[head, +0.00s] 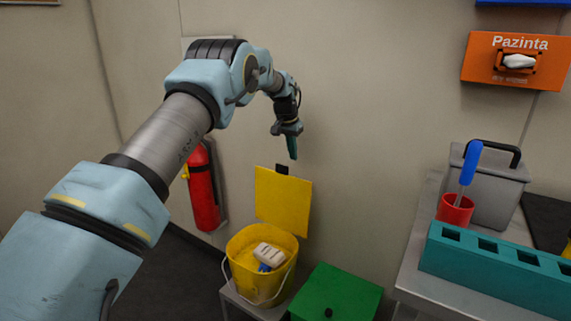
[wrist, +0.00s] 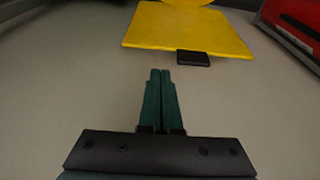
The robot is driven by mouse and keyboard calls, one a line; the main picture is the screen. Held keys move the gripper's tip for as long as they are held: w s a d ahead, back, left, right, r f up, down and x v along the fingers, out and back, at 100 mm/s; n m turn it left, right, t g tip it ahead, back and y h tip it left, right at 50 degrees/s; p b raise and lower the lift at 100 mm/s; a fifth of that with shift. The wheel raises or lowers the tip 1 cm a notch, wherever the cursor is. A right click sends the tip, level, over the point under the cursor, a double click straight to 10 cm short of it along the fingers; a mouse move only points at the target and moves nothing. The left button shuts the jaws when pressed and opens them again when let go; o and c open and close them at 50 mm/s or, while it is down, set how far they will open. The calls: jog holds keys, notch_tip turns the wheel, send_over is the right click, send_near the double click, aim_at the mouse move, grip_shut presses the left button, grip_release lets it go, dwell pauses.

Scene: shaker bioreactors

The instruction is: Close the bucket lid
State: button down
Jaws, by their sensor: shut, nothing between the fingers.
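The yellow bucket (head: 240,270) stands low near the wall with a thin wire handle. Its square yellow lid (head: 283,203) is open and stands upright behind the opening, with a black tab (head: 282,169) at its top edge. The lid (wrist: 188,28) and its tab (wrist: 193,58) also show in the wrist view, ahead of the fingertips. My gripper (head: 293,156) is above the lid's top edge in the head view, pointing down. In the wrist view my gripper (wrist: 160,72) has its green fingers together, with nothing between them and apart from the tab.
Inside the bucket lies a white and blue object (head: 270,256). A green box (head: 335,293) stands right of the bucket. A red fire extinguisher (head: 203,187) hangs at left. A bench with a teal rack (head: 490,262), red cup (head: 455,209) and grey box (head: 496,190) is at right.

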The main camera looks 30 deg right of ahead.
jog(key=p+x, duration=0.2)
jog(key=x, duration=0.8)
jog(key=shift+d, duration=0.1)
